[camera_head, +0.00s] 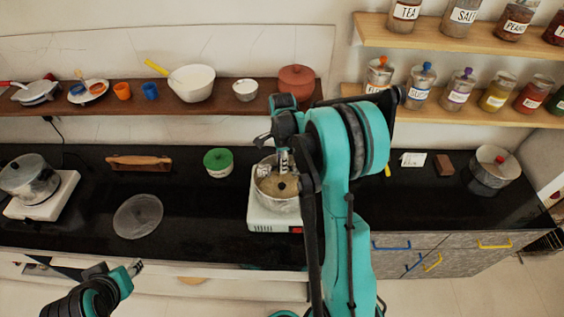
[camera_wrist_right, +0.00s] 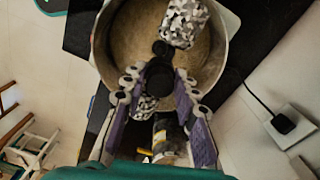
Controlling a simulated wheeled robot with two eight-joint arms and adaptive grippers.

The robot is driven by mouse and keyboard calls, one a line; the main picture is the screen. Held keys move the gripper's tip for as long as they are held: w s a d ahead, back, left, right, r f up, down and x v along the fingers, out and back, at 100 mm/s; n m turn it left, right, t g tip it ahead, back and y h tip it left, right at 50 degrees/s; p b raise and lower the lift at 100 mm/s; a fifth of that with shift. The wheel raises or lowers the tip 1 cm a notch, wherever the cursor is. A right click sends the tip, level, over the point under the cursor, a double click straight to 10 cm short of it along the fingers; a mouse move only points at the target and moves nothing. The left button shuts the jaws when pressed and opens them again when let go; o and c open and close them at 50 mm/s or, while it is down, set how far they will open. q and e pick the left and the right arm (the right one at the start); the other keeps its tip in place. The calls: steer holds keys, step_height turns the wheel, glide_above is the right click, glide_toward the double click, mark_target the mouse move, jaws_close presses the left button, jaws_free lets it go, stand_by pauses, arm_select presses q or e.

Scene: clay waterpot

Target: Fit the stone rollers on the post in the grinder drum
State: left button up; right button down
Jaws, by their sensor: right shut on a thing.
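The grinder drum (camera_head: 259,196) is a metal bowl with a tan inside, on a white base (camera_head: 262,219) in the middle of the counter. Its rim and inside fill the top of the wrist view (camera_wrist_right: 222,62). My right gripper (camera_head: 284,160) is over the drum. In the wrist view its fingers (camera_wrist_right: 158,88) are shut on the black hub of the stone rollers (camera_wrist_right: 186,22). One speckled roller is over the drum inside; the other is partly hidden between the fingers. I cannot see the post, nor tell whether the hub touches it. My left gripper (camera_head: 135,268) is at lower left, away from the drum; its jaws are unclear.
A green-lidded jar (camera_head: 218,162) stands left of the grinder. A clear round lid (camera_head: 138,216) lies further left, and a pot on a white stove (camera_head: 38,192) is at far left. A steel pot (camera_head: 492,172) stands at right. Shelves with jars hang above the counter.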

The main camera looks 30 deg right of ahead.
mark_target(282, 183)
steer(key=shift+f, duration=0.2)
stand_by(0.5)
steer(key=shift+f+b, duration=0.75)
steer(key=shift+f+b, duration=0.55)
steer(key=shift+f, duration=0.05)
steer(key=shift+f+b, duration=0.3)
steer(key=shift+f, duration=0.05)
steer(key=shift+f+b, duration=1.05)
steer(key=shift+f, duration=0.25)
steer(key=shift+f+b, duration=0.3)
steer(key=shift+f, duration=0.05)
steer(key=shift+f+b, duration=0.4)
steer(key=shift+f, duration=0.1)
steer(key=shift+f, duration=0.15)
stand_by(0.5)
steer(key=shift+f+b, duration=0.25)
steer(key=shift+b, duration=0.2)
